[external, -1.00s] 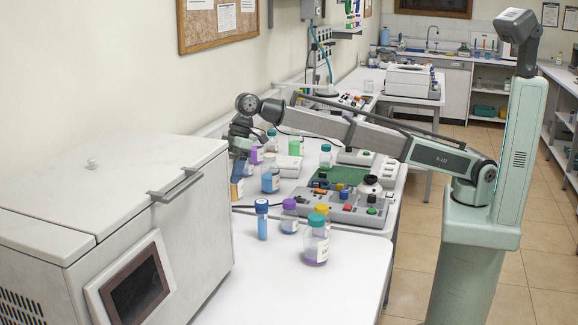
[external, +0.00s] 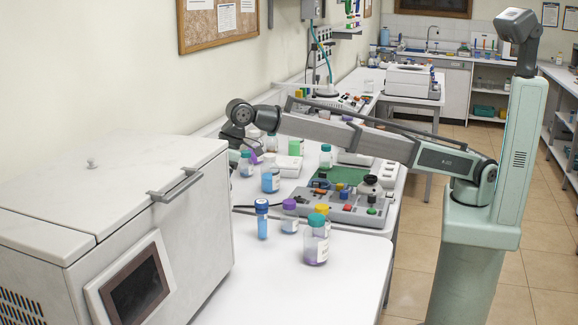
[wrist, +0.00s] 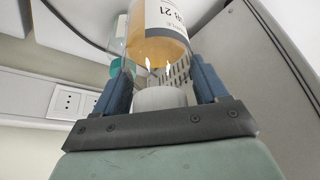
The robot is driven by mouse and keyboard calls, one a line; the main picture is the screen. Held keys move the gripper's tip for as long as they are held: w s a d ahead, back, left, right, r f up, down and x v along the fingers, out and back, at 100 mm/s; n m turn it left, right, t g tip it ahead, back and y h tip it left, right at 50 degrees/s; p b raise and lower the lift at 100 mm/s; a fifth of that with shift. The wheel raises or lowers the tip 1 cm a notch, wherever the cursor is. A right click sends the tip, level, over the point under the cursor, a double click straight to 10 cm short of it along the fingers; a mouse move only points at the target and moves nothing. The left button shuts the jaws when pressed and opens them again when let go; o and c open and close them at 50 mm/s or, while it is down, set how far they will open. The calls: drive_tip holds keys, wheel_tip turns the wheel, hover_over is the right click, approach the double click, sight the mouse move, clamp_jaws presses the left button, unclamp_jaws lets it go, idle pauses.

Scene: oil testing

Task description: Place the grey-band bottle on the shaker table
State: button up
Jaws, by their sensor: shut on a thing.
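A clear bottle with amber liquid and a white label (wrist: 160,45) is between the blue fingers of my gripper (wrist: 162,72) in the wrist view. Its pale grey-white cap (wrist: 160,97) sits close to the palm. My gripper is shut on this bottle. In the external view only my dark wrist (external: 236,128) shows, behind the white cabinet; the fingers and the held bottle are hidden there. A flat device with a green top (external: 345,175) stands on the bench; I cannot tell whether it is the shaker table.
The large white cabinet (external: 120,185) blocks the front left. A teal-capped bottle (external: 246,163) stands near my wrist. The near right bench top (external: 340,285) is clear.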

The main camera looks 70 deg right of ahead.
drive_tip(key=shift+f, duration=4.95)
drive_tip(key=shift+f, duration=0.1)
drive_tip(key=o, duration=1.4)
drive_tip(key=v, duration=1.2)
